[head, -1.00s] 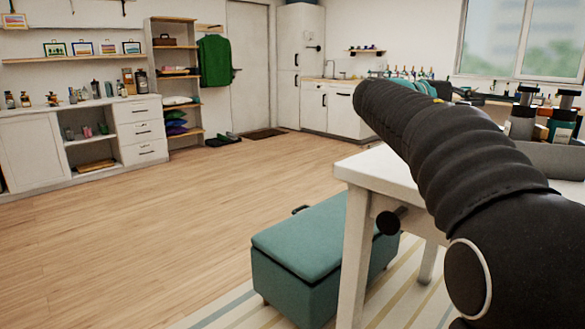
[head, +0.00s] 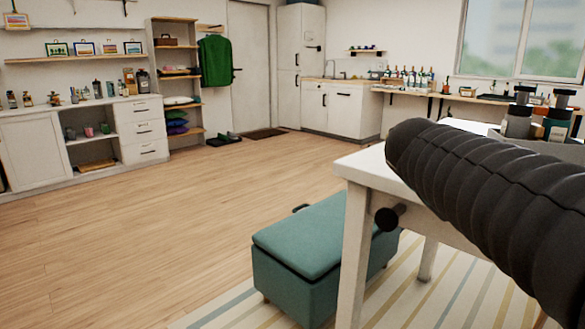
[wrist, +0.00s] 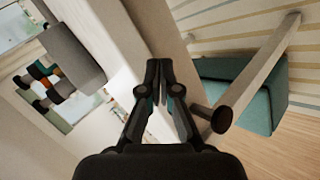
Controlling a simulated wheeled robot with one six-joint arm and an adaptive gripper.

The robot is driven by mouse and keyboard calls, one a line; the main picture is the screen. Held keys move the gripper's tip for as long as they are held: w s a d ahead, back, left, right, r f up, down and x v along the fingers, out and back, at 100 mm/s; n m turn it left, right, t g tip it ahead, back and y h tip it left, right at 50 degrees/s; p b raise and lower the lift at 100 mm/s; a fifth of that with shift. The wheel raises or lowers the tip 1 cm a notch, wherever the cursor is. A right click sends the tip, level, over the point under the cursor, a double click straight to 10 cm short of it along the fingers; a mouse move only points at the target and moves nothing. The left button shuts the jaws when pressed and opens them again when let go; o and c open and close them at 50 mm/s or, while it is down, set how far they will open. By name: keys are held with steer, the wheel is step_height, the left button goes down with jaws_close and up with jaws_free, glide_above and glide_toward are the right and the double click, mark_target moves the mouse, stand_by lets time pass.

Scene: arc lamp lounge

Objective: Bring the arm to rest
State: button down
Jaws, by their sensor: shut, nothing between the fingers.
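My gripper (wrist: 159,68) shows in the wrist view with its two dark fingers together, shut and empty. Below it in that view is the white table (wrist: 110,35), with one leg running to the upper right. In the head view my dark ribbed arm crosses the right side, over the white table (head: 365,168). The gripper itself does not show in the head view.
A grey caddy (head: 572,150) with several bottles stands on the table; it also shows in the wrist view (wrist: 75,52). A dark knob (head: 388,217) sticks out from the table's side. A teal storage bench (head: 310,245) stands beside the table. The wooden floor at left is clear.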

steer(key=s+a+f+m+y+b, duration=0.1)
steer(key=s+a+f+y, duration=0.1)
steer(key=s+a+f, duration=0.2)
steer(key=s+a+f+m+y+b, duration=0.1)
steer(key=s+a+f, duration=0.4)
steer(key=f, duration=0.5)
steer(key=s+a+f+y+b, duration=0.2)
steer(key=s+a+f+y, duration=0.3)
steer(key=f, duration=0.3)
steer(key=shift+s+m+t+b, duration=0.3)
steer(key=shift+s+m+b, duration=0.1)
steer(key=shift+s, duration=0.45)
